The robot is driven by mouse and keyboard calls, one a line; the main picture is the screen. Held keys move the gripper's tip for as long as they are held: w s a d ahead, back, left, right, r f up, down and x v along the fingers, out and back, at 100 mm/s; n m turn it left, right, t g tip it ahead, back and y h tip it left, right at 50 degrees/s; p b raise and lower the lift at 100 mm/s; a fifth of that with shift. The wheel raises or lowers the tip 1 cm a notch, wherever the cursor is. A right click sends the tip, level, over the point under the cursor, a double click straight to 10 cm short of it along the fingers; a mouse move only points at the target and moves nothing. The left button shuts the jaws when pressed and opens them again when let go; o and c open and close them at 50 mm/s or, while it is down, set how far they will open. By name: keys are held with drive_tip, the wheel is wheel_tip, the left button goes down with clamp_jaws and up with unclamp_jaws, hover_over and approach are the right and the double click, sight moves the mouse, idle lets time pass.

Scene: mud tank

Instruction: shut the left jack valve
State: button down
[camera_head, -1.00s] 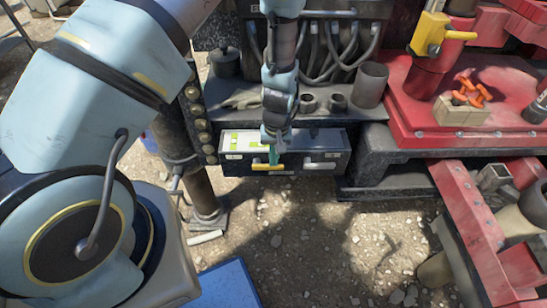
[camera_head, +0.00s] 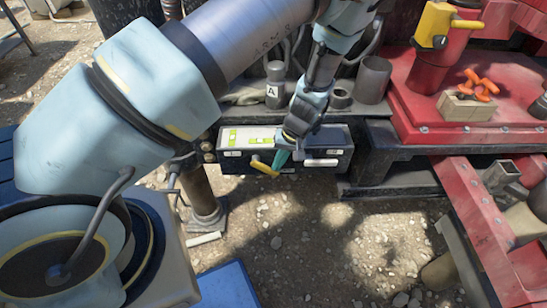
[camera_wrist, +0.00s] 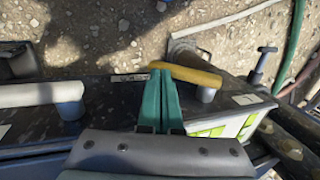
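A dark valve box (camera_head: 340,152) with a white and lime-green label holds two levers on its front. The left lever is yellow (camera_head: 263,167) and slants down to the right from its pivot. The right lever is white (camera_head: 321,162) and lies level. In the wrist view the yellow lever (camera_wrist: 186,74) is on the right and the white lever (camera_wrist: 28,95) on the left. My gripper (camera_head: 280,160) has teal fingers, which also show in the wrist view (camera_wrist: 160,98). The fingers are together, their tips at the free end of the yellow lever; exact contact is unclear.
A dark bench with a cylinder marked A (camera_head: 274,88) and an open cup (camera_head: 374,80) stands behind the box. A red platform (camera_head: 420,105) and red beam (camera_head: 480,210) are at the right. Gravel ground lies open in front.

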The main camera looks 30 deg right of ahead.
drive_tip(key=shift+f+b, duration=0.6)
drive_tip(key=shift+f, duration=0.2)
drive_tip(key=shift+a+f, duration=0.1)
drive_tip(key=b+v, duration=0.2)
drive_tip(key=v, duration=0.9)
drive_tip(key=shift+w, duration=0.1)
idle(0.4)
